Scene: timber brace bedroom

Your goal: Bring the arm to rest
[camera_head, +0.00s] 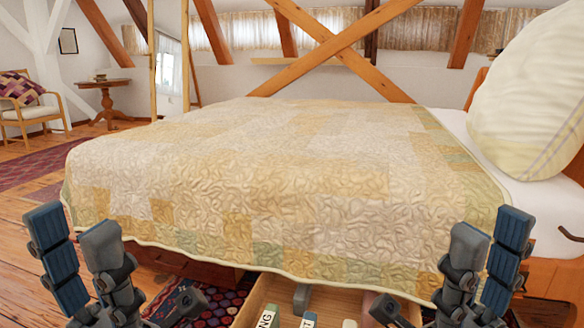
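My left gripper (128,266) is at the lower left of the head view, in front of the bed's near left corner. Its dark grey fingers with blue pads are spread apart, and nothing shows between them. My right gripper (438,268) is at the lower right, in front of the bed's near right side. Its fingers are also spread, and nothing shows between them. Both grippers point upward and stand well apart. The lower parts of both are cut off by the frame's bottom edge.
A bed with a patchwork quilt (270,175) fills the middle. Below it, an open wooden drawer (258,300) holds several labelled items, partly cut off. A pillow (530,95) leans at the right. A round table (105,85) and chair (30,108) stand far left.

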